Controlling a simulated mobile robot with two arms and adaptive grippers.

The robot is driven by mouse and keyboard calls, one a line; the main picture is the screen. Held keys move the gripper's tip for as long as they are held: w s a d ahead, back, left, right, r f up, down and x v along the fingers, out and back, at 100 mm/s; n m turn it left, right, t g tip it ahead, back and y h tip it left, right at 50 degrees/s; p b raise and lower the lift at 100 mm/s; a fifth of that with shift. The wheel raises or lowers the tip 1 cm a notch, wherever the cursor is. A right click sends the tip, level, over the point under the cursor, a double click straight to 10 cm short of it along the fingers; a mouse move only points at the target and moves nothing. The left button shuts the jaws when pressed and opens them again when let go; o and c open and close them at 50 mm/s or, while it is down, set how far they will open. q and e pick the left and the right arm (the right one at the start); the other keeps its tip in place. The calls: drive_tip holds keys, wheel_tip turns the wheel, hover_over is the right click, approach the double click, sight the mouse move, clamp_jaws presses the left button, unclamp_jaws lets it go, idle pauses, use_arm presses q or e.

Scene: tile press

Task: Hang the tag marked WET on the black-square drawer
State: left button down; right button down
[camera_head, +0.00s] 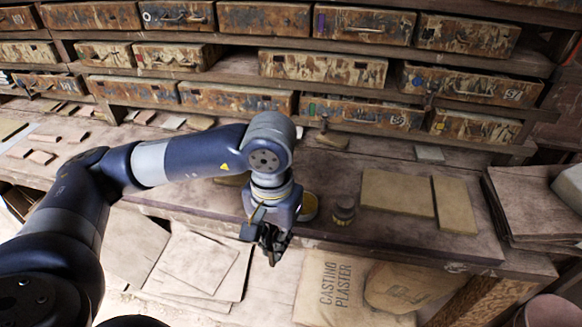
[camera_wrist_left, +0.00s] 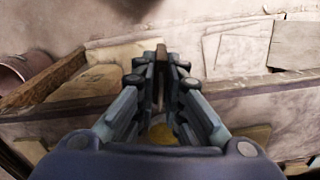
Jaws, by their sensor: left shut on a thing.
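My left gripper (camera_head: 272,245) hangs fingers-down over the front edge of the workbench, well in front of the drawers. In the left wrist view its fingers (camera_wrist_left: 161,62) are shut on a thin brown piece (camera_wrist_left: 161,54), seen edge-on. No lettering shows on it, so I cannot tell whether it is the WET tag. Rows of worn drawers fill the back. My right gripper is not in view.
Flat boards (camera_head: 398,193) lie to the right. A plaster sack (camera_head: 335,288) lies below the front edge. Small tiles lie on the bench at left.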

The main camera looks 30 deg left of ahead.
use_arm(q)
drive_tip(key=n, duration=0.3)
drive_tip(key=shift+w+d+f+n, duration=0.1)
drive_tip(key=shift+w+n, duration=0.3)
drive_tip(key=n, duration=0.3)
drive_tip(key=shift+w+d+f+n, duration=0.1)
drive_tip(key=shift+w+n, duration=0.2)
drive_tip(key=shift+w, duration=0.05)
drive_tip(key=n, duration=0.4)
drive_tip(key=shift+w+f, duration=0.1)
drive_tip(key=shift+w, duration=0.25)
drive_tip(key=w+f+m, duration=0.1)
drive_tip(key=w+m, duration=0.2)
drive_tip(key=m, duration=1)
drive_tip(key=w+d+f+m, duration=0.1)
drive_tip(key=w+f+m, duration=0.1)
drive_tip(key=m, duration=1.2)
drive_tip(key=shift+w, duration=0.6)
